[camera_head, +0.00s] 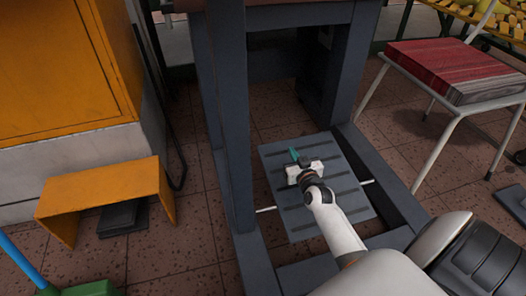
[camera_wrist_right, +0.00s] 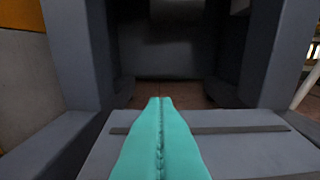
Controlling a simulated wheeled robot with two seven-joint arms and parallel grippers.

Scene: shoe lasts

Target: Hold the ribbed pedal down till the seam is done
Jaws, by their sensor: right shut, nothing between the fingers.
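The ribbed pedal (camera_head: 338,186) is a grey plate with dark cross ribs, low between the legs of a dark grey frame. It also shows in the right wrist view (camera_wrist_right: 245,149). My right gripper (camera_head: 294,154) is over the pedal's far part, its teal fingers shut with nothing between them. In the right wrist view the closed fingers (camera_wrist_right: 160,130) point forward over the plate. I cannot tell whether they touch it or how far the pedal is tilted. The seam is not in view. My left gripper is not in view.
Dark grey frame legs (camera_head: 232,120) stand left and right of the pedal. An orange guard (camera_head: 105,190) over a small dark pedal (camera_head: 122,218) is at left, below an orange cabinet (camera_head: 60,60).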

